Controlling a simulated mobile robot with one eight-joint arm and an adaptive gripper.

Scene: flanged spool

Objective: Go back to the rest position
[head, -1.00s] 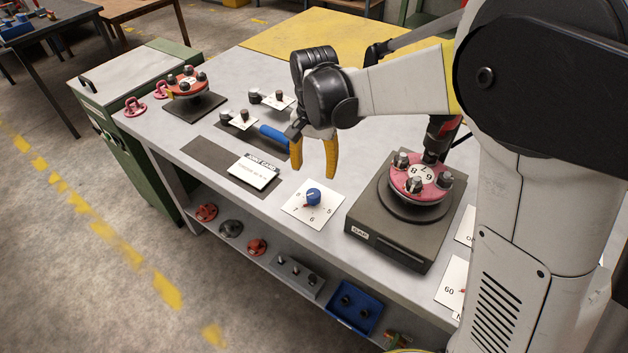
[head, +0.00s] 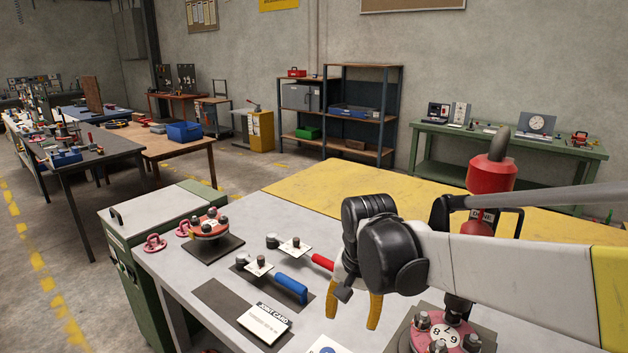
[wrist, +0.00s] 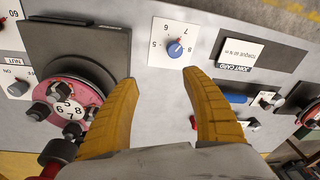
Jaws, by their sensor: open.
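My gripper (head: 358,300) hangs above the grey workbench (head: 205,272), between the hand tools and the numbered red flange. Its two yellow fingers are apart with nothing between them; they also show in the wrist view (wrist: 166,110). The red flange (head: 440,330) with numbers and bolts is at the lower right, partly cut off in the head view. In the wrist view the flange (wrist: 68,108) sits at the left on its dark base, clear of the fingers.
A blue-handled tool (head: 290,288) and a red-handled tool (head: 322,262) lie by small white cards. A joint card (head: 264,322) lies in front. A second red flange (head: 209,226) stands at the back left. A blue dial (wrist: 175,49) shows in the wrist view. The yellow surface (head: 330,190) behind looks clear.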

